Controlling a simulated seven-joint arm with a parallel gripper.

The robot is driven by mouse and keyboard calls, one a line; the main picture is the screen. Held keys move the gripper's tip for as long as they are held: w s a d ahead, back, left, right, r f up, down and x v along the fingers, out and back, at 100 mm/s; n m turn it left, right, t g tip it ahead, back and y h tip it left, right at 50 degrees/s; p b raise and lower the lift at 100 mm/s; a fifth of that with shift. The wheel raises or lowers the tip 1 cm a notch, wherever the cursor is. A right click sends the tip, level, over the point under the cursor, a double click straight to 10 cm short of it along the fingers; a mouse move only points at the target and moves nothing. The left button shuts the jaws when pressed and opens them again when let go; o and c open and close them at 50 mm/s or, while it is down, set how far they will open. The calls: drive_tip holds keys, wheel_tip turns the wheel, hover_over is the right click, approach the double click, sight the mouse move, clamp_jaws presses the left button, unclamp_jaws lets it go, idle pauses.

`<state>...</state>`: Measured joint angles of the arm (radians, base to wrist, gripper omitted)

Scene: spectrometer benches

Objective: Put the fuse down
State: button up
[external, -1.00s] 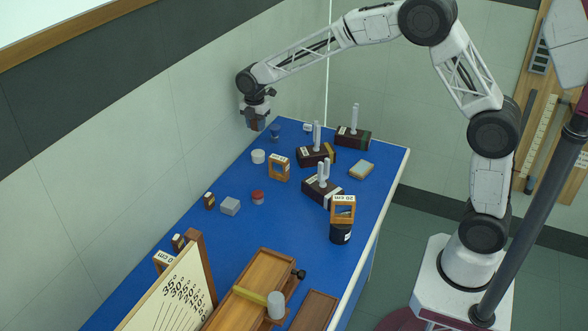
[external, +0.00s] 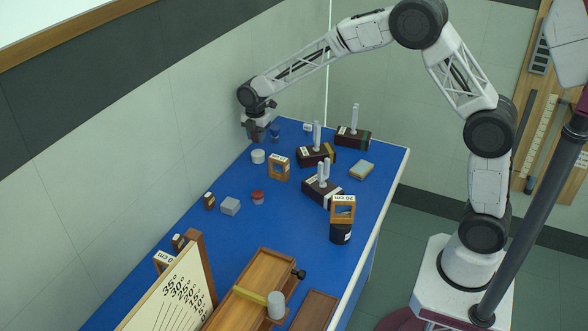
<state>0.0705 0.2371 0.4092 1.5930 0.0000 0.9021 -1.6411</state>
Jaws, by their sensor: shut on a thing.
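My gripper (external: 257,135) is at the far left corner of the blue table (external: 300,235), pointing down and low, close to the table top. It is shut on the fuse. The fuse itself cannot be made out; it is small and hidden by the jaws. I cannot tell whether it touches the table.
Dark blocks with white prongs (external: 316,155) stand to the right. A wooden frame (external: 280,170), a red-lidded jar (external: 258,198) and a grey block (external: 230,206) stand nearer. The wall (external: 190,130) is close on the left. The table's middle is clear.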

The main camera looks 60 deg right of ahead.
sight(255, 140)
drive_tip(key=shift+f, duration=2.5)
drive_tip(key=shift+f, duration=0.15)
drive_tip(key=o, duration=0.9)
wheel_tip(255, 140, up, 12)
drive_tip(key=shift+r, duration=0.15)
drive_tip(key=shift+r, duration=0.1)
